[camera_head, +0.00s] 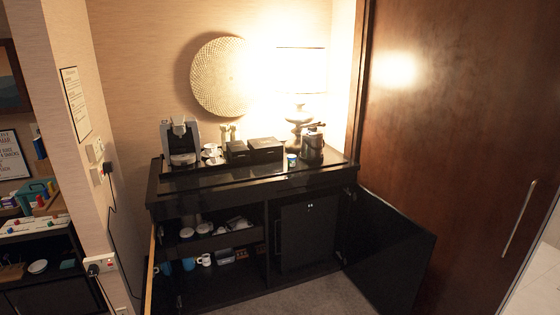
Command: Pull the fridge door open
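The fridge door (306,236) is a dark panel in the right half of the black minibar cabinet. It looks shut, flush in its compartment, with small light marks near its top. The cabinet's right door (392,255) stands swung out to the right, so the fridge front is exposed. The cabinet's left door (151,270) is also swung out, seen nearly edge-on. Neither of my grippers shows in the head view.
The cabinet top (235,181) carries a coffee machine (181,146), dark boxes (262,149), a kettle (312,147) and a lit lamp (300,75). A large wooden door (450,130) stands at right. Carpet (315,298) in front is clear.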

